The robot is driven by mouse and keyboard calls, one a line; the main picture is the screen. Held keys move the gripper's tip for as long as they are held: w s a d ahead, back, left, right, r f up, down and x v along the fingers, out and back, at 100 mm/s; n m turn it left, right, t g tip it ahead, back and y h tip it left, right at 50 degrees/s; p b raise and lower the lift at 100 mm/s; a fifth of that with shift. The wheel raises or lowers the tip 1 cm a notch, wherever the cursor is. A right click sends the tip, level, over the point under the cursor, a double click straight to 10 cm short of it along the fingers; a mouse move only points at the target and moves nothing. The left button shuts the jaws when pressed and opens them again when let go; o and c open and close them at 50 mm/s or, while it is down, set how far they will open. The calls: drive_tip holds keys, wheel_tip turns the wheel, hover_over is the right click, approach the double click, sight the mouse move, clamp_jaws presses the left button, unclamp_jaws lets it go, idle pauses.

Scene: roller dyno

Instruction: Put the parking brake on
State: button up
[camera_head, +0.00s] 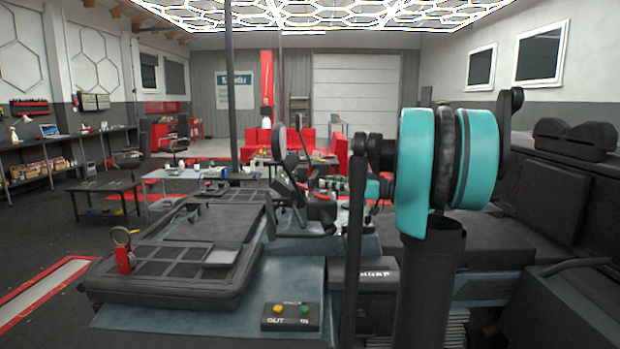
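My teal and black arm stands large at the right of the middle in the head view. Its far end runs left and away to what looks like my gripper (318,205), small and dark among other dark parts. I cannot make out its fingers or whether it holds anything. A dark box with buttons (290,317) is in front on the blue-grey surface. It has a yellow button (278,309) above "OUT" and a green button (304,310) above "IN"; its top label is unclear. I cannot clearly identify a parking brake.
A black panelled tray (165,290) lies at the left, with a red item with a ring (124,258) on it. A black padded seat (565,210) is at the right. Low tables (108,190) and workbenches stand farther back. Open floor shows at the left.

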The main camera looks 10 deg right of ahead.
sight(310, 180)
drive_tip(key=x, duration=0.7)
drive_tip(key=shift+w+a, duration=0.1)
drive_tip(key=shift+a, duration=0.05)
drive_tip(key=shift+c, duration=0.2)
clamp_jaws()
